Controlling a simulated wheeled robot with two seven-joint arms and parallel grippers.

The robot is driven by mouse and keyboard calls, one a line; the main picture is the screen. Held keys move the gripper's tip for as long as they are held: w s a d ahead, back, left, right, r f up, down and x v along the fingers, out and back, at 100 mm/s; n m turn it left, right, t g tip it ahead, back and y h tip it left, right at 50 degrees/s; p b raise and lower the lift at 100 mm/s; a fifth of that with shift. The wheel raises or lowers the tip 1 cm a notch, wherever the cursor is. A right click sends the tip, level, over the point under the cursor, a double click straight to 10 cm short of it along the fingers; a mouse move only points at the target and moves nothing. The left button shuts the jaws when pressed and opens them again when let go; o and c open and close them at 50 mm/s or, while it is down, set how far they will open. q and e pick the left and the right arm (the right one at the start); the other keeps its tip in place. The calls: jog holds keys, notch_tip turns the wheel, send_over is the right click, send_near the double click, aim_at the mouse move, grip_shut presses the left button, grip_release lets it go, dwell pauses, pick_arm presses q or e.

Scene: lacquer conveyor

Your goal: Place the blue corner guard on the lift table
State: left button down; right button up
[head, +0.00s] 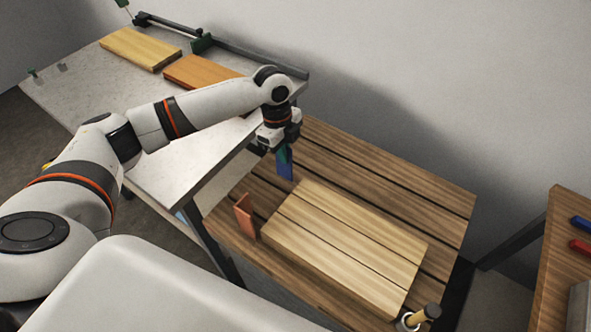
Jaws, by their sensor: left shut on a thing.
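My left gripper (279,146) points down over the back left part of the slatted wooden lift table (448,206). It is shut on the blue corner guard (285,166), which hangs upright below the fingers near the far left corner of the pale plank panel (340,235). Whether the guard touches the table top is hard to tell. An orange-brown corner guard (245,216) stands at the panel's left side. My right gripper is not in view.
A grey conveyor table (70,95) with a yellowish board (140,47) and an orange board (200,71) is at left. A wooden-handled item in a holder (423,315) is at the front right. A side bench (570,215) holds blue and red items.

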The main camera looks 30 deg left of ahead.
aim_at(288, 179)
pick_arm(q)
jog(key=shift+d+f, duration=0.1)
jog(key=shift+f, duration=0.65)
jog(key=shift+w+d+f, duration=0.1)
jog(key=shift+f, duration=0.6)
notch_tip(288, 179, down, 3)
jog(key=shift+f, duration=0.2)
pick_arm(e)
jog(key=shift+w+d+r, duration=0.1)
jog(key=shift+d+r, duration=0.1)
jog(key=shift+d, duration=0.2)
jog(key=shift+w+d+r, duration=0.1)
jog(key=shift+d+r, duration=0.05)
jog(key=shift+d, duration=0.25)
pick_arm(q)
jog(key=shift+f, duration=0.1)
jog(key=c, duration=1.6)
grip_release()
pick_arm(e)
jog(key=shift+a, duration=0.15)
